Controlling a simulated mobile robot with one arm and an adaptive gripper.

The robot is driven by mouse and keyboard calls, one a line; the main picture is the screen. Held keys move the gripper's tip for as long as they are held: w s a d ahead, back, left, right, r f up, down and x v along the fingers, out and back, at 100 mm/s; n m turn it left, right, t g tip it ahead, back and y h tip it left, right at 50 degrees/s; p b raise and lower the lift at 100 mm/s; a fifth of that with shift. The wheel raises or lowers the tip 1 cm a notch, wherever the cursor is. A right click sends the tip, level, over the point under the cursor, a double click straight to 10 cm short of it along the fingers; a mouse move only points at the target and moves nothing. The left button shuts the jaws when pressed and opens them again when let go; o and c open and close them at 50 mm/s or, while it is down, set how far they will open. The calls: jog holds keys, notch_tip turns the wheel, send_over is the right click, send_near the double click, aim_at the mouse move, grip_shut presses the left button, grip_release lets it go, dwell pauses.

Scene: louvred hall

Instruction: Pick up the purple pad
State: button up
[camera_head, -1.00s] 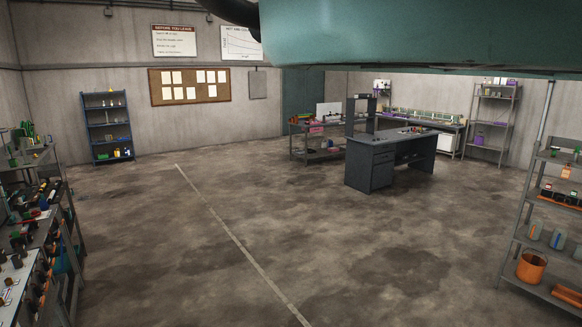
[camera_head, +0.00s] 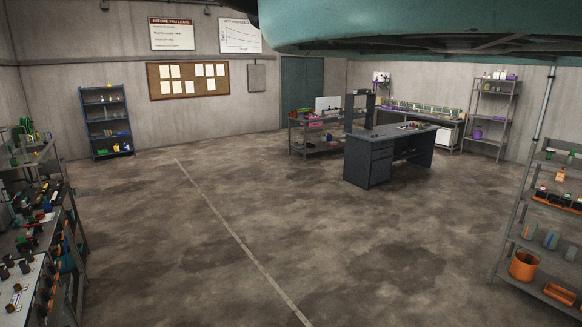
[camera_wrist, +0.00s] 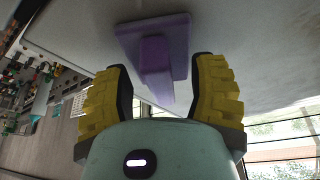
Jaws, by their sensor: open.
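The purple pad (camera_wrist: 155,55) shows in the wrist view. It has a flat, wide base and a narrower raised block on it, and it lies against a pale grey surface (camera_wrist: 80,30). My gripper (camera_wrist: 162,72) has two yellow ridged fingers, spread open. The raised block of the pad shows between the fingertips, with gaps on both sides. I cannot tell how far it is in depth. In the head view my gripper is not visible, and I cannot pick out this pad there.
In the head view a dark desk (camera_head: 368,165) stands at the centre right. A cluttered bench (camera_head: 40,235) is at the left and a shelf rack (camera_head: 510,240) at the right. A blue shelf (camera_head: 107,120) is against the back wall. The middle floor (camera_head: 220,220) is clear.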

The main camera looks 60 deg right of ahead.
grip_shut()
dwell(0.6)
